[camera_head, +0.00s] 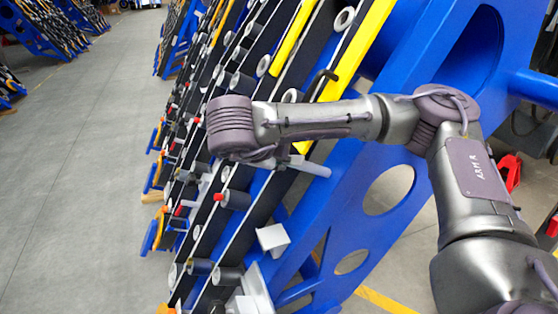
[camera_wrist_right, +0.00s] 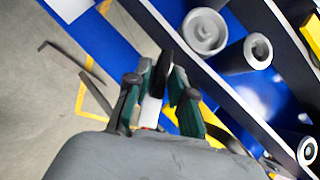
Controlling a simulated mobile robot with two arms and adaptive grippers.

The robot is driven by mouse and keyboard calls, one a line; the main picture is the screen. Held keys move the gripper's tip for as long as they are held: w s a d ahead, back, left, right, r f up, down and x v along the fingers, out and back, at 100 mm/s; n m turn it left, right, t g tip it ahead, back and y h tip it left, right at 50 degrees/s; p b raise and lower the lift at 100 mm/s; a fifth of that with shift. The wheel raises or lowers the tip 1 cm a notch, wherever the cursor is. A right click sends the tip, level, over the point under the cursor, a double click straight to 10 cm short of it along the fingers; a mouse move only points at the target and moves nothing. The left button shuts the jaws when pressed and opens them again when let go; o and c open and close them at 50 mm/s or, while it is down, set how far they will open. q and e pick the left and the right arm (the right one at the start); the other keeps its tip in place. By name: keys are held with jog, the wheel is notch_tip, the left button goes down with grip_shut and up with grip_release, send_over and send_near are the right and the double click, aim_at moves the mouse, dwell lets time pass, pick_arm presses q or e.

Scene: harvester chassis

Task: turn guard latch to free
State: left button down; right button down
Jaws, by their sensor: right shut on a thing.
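My right gripper (camera_wrist_right: 160,104) shows in the right wrist view, with teal and dark fingers on either side of a slim white and black piece (camera_wrist_right: 153,108). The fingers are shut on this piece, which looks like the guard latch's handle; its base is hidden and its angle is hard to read. In the head view my right arm reaches in from the right to the sloping chassis, and its wrist hides the gripper and the latch. My left gripper is in neither view.
The blue chassis frame (camera_head: 345,180) with black rails and grey rollers slopes beneath my right arm. Yellow strips (camera_head: 350,60) run along it. A grey roller (camera_wrist_right: 205,32) lies close to the right gripper. Open grey floor (camera_head: 75,160) stretches along the left.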

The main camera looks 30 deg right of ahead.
jog(key=shift+a+f+m+t+h+b, duration=0.15)
jog(key=shift+m+t+h+b, duration=0.25)
jog(key=shift+m+h+b, duration=0.55)
jog(key=m+h+b, duration=0.1)
jog(key=m+b, duration=0.2)
jog(key=shift+f+m+h+b, duration=0.1)
jog(key=shift+m+h+b, duration=0.15)
jog(key=shift+h+b, duration=0.1)
jog(key=c, duration=1.2)
grip_release()
